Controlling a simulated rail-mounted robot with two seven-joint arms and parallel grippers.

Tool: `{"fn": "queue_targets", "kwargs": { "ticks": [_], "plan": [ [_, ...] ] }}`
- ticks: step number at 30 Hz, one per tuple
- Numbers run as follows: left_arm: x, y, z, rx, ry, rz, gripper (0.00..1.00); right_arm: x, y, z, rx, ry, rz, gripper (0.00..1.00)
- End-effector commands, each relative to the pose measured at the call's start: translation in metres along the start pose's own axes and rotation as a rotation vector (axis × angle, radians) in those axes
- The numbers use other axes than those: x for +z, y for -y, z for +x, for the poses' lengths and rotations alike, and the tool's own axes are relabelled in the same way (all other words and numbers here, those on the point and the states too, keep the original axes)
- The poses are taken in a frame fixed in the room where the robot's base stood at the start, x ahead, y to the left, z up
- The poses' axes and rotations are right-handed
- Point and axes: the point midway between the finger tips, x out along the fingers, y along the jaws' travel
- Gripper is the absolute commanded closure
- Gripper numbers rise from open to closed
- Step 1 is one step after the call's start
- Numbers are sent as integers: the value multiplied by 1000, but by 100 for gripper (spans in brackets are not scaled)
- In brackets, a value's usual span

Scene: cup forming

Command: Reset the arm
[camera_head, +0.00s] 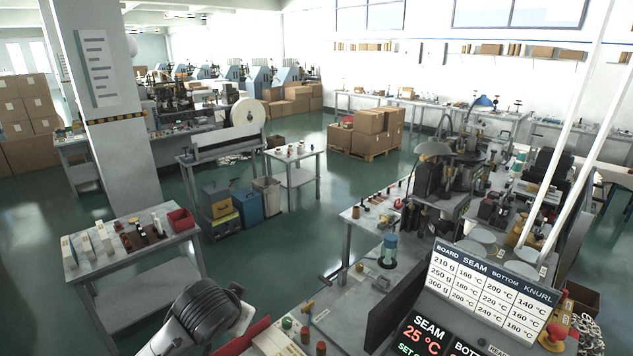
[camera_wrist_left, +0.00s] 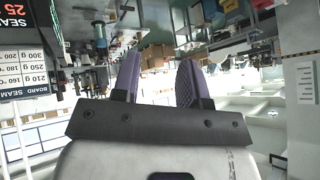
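My left gripper (camera_wrist_left: 158,72) shows in the left wrist view with two purple padded fingers. The fingers stand apart with a clear gap, and nothing is between them. The scene behind them appears upside down. In the head view, a grey link of my left arm (camera_head: 180,335) with a black ribbed joint comes in at the bottom left; its fingers are not visible there. My right gripper is in neither view.
A sign panel (camera_head: 490,290) with temperatures and a black screen stand at the lower right on the machine bench. A side table (camera_head: 125,262) with a red bin (camera_head: 181,219) is at left. Open green floor lies between.

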Motion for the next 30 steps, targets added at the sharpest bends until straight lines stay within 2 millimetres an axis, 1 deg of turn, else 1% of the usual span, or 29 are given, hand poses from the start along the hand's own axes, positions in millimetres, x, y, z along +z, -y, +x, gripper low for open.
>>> {"fn": "queue_targets", "kwargs": {
  "ticks": [1,2,3,5,6,8,11,14,17,18,20,21,23,24,26,27,29,30],
  "plan": [
    [-11,-1,-18,-20,-70,51,60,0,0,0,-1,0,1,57],
    [-16,-2,-28,-35,-110,83,60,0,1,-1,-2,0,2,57],
    [-20,-4,-40,-53,-158,118,60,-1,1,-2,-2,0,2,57],
    [-21,-6,-56,-78,-220,156,60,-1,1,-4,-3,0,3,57],
    [-19,-8,-66,-94,-256,172,60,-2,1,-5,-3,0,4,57],
    [-12,-11,-78,-113,-301,180,60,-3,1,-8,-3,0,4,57],
    [7,-14,-91,-134,-347,157,60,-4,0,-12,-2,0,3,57],
    [36,-17,-99,-140,-365,94,60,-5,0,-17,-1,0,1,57],
    [73,-21,-103,-138,-352,13,60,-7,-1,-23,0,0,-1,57],
    [90,-22,-103,-135,-337,-19,60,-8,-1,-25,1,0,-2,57],
    [117,-26,-103,-126,-306,-64,60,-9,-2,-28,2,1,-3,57],
    [135,-29,-102,-119,-281,-92,60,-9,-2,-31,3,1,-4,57],
    [162,-36,-101,-103,-235,-131,60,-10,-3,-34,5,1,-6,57],
    [181,-41,-100,-89,-202,-155,60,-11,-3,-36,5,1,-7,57],
    [211,-50,-98,-67,-142,-189,60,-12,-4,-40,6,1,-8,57],
    [230,-56,-97,-52,-99,-208,60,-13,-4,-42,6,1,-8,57],
    [261,-67,-94,-31,-27,-236,60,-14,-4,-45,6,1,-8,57],
    [281,-75,-93,-16,23,-250,60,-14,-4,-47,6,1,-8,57]
  ]
}}
